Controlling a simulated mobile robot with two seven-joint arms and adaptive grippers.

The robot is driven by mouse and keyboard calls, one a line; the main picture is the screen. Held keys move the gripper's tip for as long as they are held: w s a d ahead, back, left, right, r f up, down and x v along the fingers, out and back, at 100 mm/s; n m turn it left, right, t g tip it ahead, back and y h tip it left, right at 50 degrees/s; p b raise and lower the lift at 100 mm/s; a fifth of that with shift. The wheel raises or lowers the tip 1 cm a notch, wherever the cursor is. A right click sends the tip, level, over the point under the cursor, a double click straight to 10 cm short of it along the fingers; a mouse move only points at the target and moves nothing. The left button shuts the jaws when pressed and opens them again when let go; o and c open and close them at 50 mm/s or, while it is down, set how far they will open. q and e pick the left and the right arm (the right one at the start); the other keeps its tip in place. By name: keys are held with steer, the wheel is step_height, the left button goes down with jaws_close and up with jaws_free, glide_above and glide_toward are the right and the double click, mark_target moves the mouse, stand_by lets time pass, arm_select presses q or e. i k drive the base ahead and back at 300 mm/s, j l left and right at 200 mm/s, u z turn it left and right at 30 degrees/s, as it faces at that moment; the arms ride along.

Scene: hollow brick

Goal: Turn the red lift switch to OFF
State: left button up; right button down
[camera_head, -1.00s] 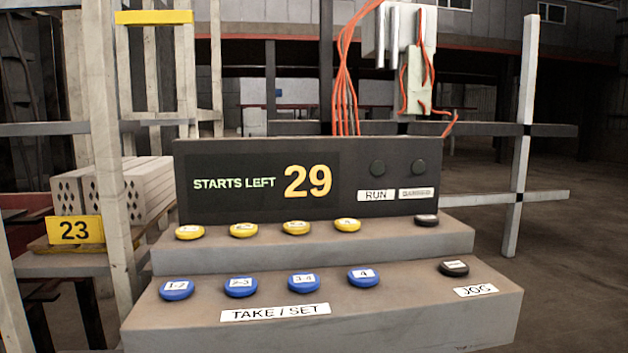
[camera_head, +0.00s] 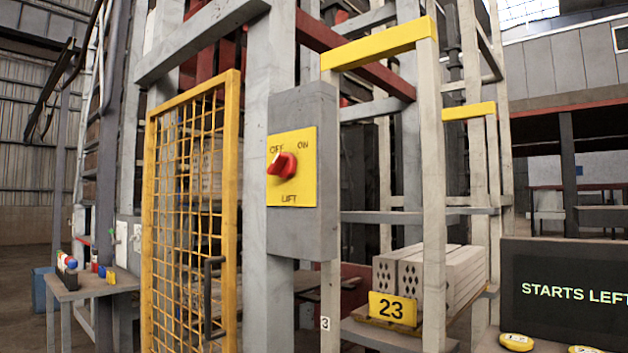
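The red lift switch (camera_head: 283,165) is a knob on a yellow plate (camera_head: 291,193) marked OFF at upper left, ON at upper right and LIFT below. The plate is on a grey box on a grey post. A small pale mark on the knob's upper left side seems to lie toward OFF, but the knob is too small to be sure of its setting. Nothing touches the switch. Neither of my grippers is in view.
A yellow mesh gate (camera_head: 190,220) with a dark handle stands left of the switch. Pale hollow bricks (camera_head: 452,275) lie on a rack behind a yellow "23" sign (camera_head: 393,309). A dark display panel (camera_head: 565,293) is at right. A small table (camera_head: 95,287) is at far left.

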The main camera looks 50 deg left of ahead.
mark_target(284, 165)
steer(key=u, duration=1.65)
